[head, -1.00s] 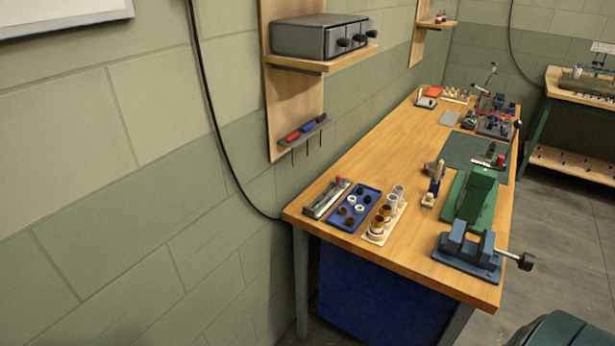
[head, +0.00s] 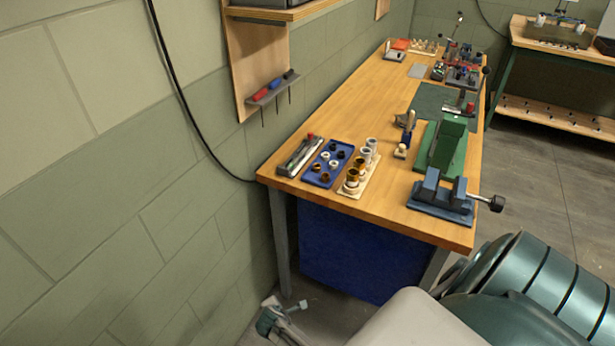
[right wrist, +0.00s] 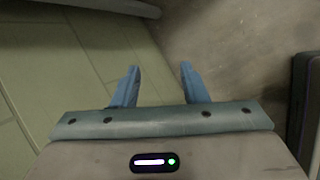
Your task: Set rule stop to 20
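A narrow grey rail with a red end (head: 297,155), which looks like the rule with its stop, lies at the left end of the workbench, beside the blue tray. It is too small to read any scale or the stop's setting. My right gripper (right wrist: 159,70) is open and empty in the right wrist view, its two blue fingers apart, with wall and floor beyond. My left gripper cannot be made out.
The wooden workbench (head: 400,226) holds a blue tray (head: 318,178) of rings, a wooden block with cups (head: 350,190), a green press (head: 446,145) and a blue vise (head: 440,205). A tool rack (head: 270,88) hangs on the wall.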

